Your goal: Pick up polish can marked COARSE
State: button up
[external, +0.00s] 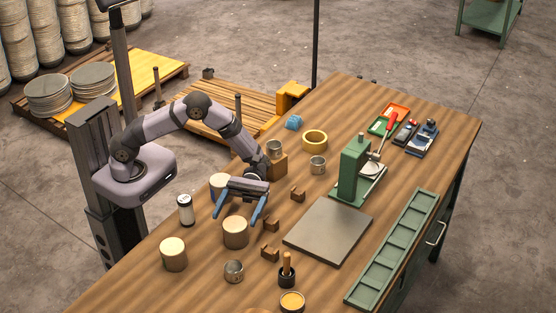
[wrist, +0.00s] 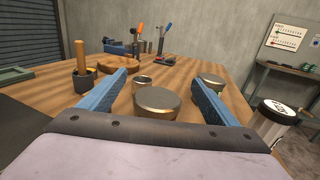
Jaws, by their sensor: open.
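In the wrist view this can (wrist: 157,104) appears between the blue fingers of my gripper (wrist: 159,77), which are open and empty. A second can (external: 173,255) stands to the lower left and shows in the wrist view (wrist: 212,80) beyond the right finger. A third can (external: 219,182) is partly hidden behind my gripper.
Small brown blocks (external: 270,254) and a grey plate (external: 328,231) are right.

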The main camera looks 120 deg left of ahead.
aim_at(231, 234)
jog(key=shift+f, duration=1.75)
jog(key=shift+p+x, duration=1.1)
jog(key=shift+x, duration=0.95)
jog(key=shift+w+d, duration=0.1)
jog(key=shift+d, duration=0.4)
jog(key=shift+c, duration=0.5)
jog(key=c, duration=1.3)
jog(key=shift+o, duration=0.2)
jog(key=shift+r, duration=0.15)
jog(key=shift+r+b, duration=0.9)
jog(key=shift+r, duration=4)
